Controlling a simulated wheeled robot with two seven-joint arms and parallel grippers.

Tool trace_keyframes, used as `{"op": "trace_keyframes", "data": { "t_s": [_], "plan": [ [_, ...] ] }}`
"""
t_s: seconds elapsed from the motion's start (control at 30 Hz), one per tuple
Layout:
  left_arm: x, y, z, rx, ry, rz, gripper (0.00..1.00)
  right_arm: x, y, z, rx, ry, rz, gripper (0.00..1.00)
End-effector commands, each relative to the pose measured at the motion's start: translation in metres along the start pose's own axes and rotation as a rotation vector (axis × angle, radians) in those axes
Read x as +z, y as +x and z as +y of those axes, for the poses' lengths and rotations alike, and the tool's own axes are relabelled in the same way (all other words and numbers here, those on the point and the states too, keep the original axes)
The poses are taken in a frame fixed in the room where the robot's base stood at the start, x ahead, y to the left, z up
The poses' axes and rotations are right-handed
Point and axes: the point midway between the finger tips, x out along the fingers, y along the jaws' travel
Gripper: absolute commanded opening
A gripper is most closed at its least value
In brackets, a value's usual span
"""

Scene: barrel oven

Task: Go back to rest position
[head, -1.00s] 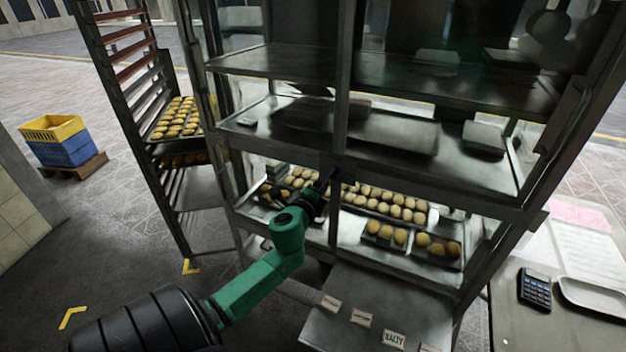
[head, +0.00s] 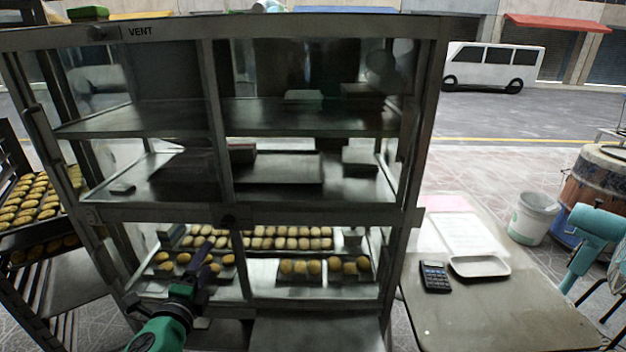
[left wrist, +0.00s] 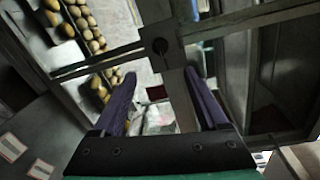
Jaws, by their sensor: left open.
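My left gripper (head: 203,256) is in the lower left of the head view, in front of the lower shelf of the glass cabinet (head: 225,215). In the left wrist view its two purple fingers (left wrist: 160,92) are apart, with nothing held between them. The cabinet frame shows close beyond the fingertips; I cannot tell whether they touch it. My right gripper is not in view.
Trays of round buns (head: 265,238) sit on the cabinet's lower shelf. A rack (head: 50,262) with loaded trays stands at the left. A table (head: 490,320) at the right holds a calculator (head: 435,277) and a white tray (head: 480,266). A white bucket (head: 533,218) and a barrel (head: 600,185) stand beyond it.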

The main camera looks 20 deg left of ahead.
Motion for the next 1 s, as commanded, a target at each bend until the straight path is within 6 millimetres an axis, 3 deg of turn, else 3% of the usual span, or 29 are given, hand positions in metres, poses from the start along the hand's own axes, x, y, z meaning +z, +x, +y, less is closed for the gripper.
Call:
{"op": "trace_keyframes", "data": {
  "t_s": [0.13, 0.27, 0.4, 0.5, 0.73, 1.0],
  "plan": [
    [0.003, -0.002, 0.009, 0.044, -0.104, -0.040, 0.76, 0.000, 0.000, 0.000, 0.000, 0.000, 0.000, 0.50],
    [-0.002, -0.019, 0.057, 0.263, -0.497, -0.182, 0.76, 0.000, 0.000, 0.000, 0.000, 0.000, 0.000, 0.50],
    [-0.044, -0.058, 0.117, 0.597, -0.882, -0.316, 0.76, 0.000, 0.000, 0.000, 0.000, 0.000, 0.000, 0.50],
    [-0.078, -0.088, 0.141, 0.799, -1.033, -0.371, 0.76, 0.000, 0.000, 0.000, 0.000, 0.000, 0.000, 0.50],
    [-0.150, -0.159, 0.160, 1.211, -1.206, -0.438, 0.76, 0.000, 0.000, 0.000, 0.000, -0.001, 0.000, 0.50],
    [-0.176, -0.144, 0.263, 1.257, -1.170, -0.477, 0.76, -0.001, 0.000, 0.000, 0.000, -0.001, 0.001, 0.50]
  ]
}}
